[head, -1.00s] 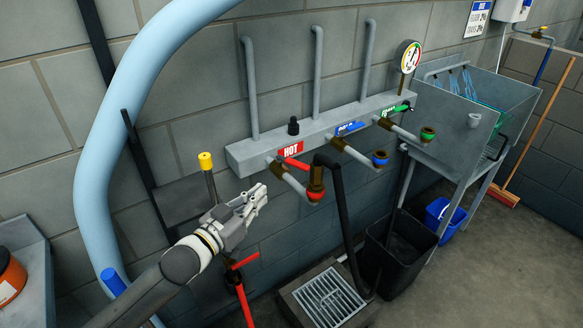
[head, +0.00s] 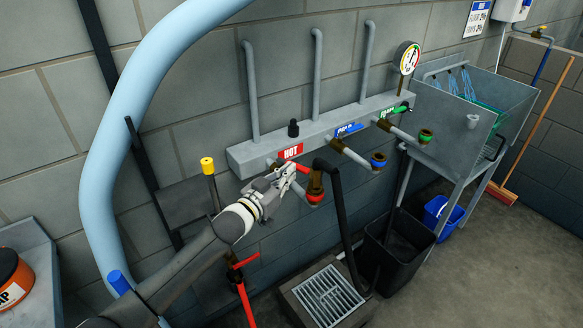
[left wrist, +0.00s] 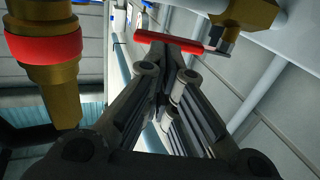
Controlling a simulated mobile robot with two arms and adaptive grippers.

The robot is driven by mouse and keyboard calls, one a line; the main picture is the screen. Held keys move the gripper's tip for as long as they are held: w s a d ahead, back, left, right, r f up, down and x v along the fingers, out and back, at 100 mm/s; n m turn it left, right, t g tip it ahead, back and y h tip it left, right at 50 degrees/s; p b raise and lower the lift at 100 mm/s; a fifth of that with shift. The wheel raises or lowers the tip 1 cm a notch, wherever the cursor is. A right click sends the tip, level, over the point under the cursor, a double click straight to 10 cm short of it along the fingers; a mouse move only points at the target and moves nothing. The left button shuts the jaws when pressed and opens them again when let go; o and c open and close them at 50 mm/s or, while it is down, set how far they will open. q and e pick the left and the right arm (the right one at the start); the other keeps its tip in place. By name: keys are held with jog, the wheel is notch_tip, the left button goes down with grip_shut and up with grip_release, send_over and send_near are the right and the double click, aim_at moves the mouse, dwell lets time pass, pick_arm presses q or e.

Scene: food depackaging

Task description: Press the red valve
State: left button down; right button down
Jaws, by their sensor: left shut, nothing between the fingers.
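The red valve lever (head: 301,167) sits on the pipe under the HOT label (head: 290,151), partly hidden behind my gripper in the head view. My left gripper (head: 287,172) is shut and empty, its tips right at the lever. In the left wrist view, the red valve lever (left wrist: 172,41) lies across the picture just beyond the shut fingertips (left wrist: 163,58). I cannot tell whether they touch it. The brass outlet with a red ring (head: 315,192) hangs to the right of the gripper. My right gripper is not in view.
Blue-marked (head: 378,160) and green-marked (head: 425,136) outlets stand farther right on the same wall manifold. A black hose (head: 337,195) bends down beside the hot outlet. A yellow-capped post (head: 207,165) stands left of the gripper. A floor drain (head: 329,296) and black bin (head: 397,245) are below.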

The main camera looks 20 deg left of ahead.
aim_at(302, 168)
pick_arm(q)
jog(key=shift+x, duration=0.95)
jog(key=shift+w+d+n+y, duration=0.3)
jog(key=shift+n+y, duration=0.3)
jog(key=shift+y, duration=0.3)
jog(key=shift+d, duration=0.15)
jog(key=shift+w+d+b, duration=0.3)
jog(key=shift+w+d, duration=0.05)
jog(key=shift+w, duration=0.3)
jog(key=shift+w+d+b, duration=0.3)
jog(key=shift+w, duration=0.35)
jog(key=v, duration=1.2)
jog(key=shift+f, duration=0.2)
jog(key=shift+d, duration=0.15)
